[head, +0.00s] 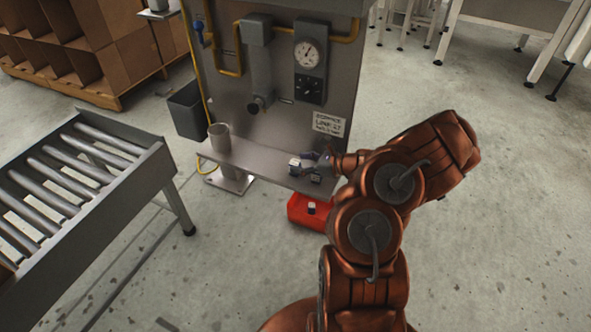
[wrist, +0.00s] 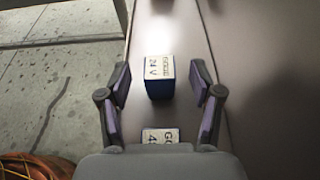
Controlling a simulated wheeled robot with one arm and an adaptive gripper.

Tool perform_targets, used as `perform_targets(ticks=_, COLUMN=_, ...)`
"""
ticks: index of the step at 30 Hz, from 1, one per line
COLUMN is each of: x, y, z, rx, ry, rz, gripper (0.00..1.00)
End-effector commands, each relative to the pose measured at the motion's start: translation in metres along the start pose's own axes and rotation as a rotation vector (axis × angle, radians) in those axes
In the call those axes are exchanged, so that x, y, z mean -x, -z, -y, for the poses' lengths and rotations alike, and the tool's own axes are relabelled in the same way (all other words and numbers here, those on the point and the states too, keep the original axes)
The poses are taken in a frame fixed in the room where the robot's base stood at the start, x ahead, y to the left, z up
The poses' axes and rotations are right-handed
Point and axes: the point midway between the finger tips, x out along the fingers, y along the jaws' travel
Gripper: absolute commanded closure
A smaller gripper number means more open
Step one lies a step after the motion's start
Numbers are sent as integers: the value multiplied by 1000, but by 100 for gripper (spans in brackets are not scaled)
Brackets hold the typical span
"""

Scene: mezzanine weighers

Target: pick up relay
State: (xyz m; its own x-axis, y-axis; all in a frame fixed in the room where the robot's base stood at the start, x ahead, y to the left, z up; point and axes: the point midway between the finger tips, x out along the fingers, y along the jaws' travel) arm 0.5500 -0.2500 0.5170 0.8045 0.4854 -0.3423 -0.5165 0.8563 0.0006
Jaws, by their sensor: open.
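A relay (wrist: 160,78), a small blue block with a white top label that reads "24 V", stands upright on the grey metal shelf (wrist: 232,75). My gripper (wrist: 161,88) is open, with one finger on each side of this relay and a gap to it on both sides. A second blue block with a white label (wrist: 160,136) stands nearer on the shelf, partly hidden by my gripper's body. In the head view my gripper (head: 325,160) is over the right part of the shelf, by a small white-topped block (head: 295,165).
A red box (head: 303,213) with a small block on it is on the floor below the shelf. A metal cup (head: 219,137) stands at the shelf's left end. The panel with a gauge (head: 307,55) rises behind. A roller conveyor (head: 75,165) is at left.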

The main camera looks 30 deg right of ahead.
Motion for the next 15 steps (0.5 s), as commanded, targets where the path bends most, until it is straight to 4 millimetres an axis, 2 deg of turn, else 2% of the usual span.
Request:
perform_targets(ticks=10, x=-6, y=0, z=0, rx=0, ry=0, rz=0, gripper=35)
perform_targets(ticks=15, x=-6, y=0, z=0, rx=0, ry=0, rz=-1, gripper=53)
